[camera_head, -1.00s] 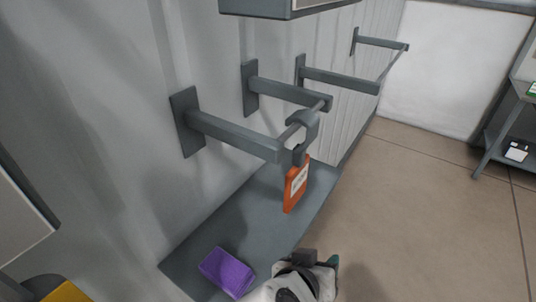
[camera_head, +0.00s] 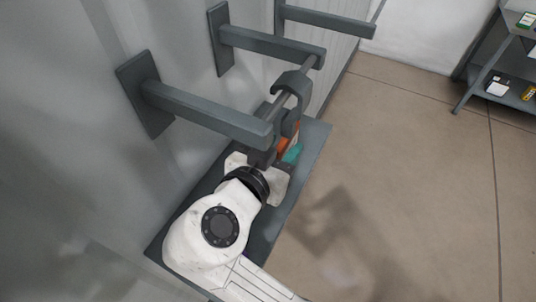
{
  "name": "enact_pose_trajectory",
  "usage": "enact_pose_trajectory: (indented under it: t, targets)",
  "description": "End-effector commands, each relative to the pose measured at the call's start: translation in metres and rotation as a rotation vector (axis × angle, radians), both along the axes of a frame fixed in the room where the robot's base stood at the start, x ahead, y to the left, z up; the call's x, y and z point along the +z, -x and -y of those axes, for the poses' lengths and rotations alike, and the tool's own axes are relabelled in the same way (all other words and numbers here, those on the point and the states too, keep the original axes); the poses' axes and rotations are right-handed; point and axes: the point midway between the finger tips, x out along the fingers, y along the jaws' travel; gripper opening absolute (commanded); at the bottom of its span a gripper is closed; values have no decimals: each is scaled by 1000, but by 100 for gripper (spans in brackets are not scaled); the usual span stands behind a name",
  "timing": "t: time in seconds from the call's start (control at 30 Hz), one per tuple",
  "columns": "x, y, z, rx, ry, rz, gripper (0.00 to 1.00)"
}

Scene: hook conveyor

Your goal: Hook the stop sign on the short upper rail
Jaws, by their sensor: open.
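A grey hook (camera_head: 293,88) sits over the short upper rail (camera_head: 306,66), which runs between two wall brackets. An orange-red sign (camera_head: 284,138) hangs below the hook. Most of the sign is hidden behind my gripper and the bracket end. In the earlier view it shows a white label. My gripper (camera_head: 287,150) is right at the sign, with one teal fingertip showing just below and beside its orange edge. The jaws are open. The other fingertip is hidden, and I cannot tell whether the gripper touches the sign.
The near wall bracket (camera_head: 205,112) reaches out just above my wrist. Another bracket (camera_head: 270,46) stands behind it, and a longer rail (camera_head: 376,12) lies farther back. A shelf (camera_head: 478,70) with small boxes stands at right. The tiled floor is clear.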

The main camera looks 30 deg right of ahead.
Motion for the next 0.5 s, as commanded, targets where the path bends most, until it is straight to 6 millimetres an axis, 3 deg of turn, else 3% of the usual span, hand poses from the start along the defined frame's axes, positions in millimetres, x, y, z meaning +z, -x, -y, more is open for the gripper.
enact_pose_trajectory:
  t: [0.2,0.5]
  targets:
    - [-7,-13,18,-1,1,-1,45]
    - [-9,-17,23,0,0,-1,45]
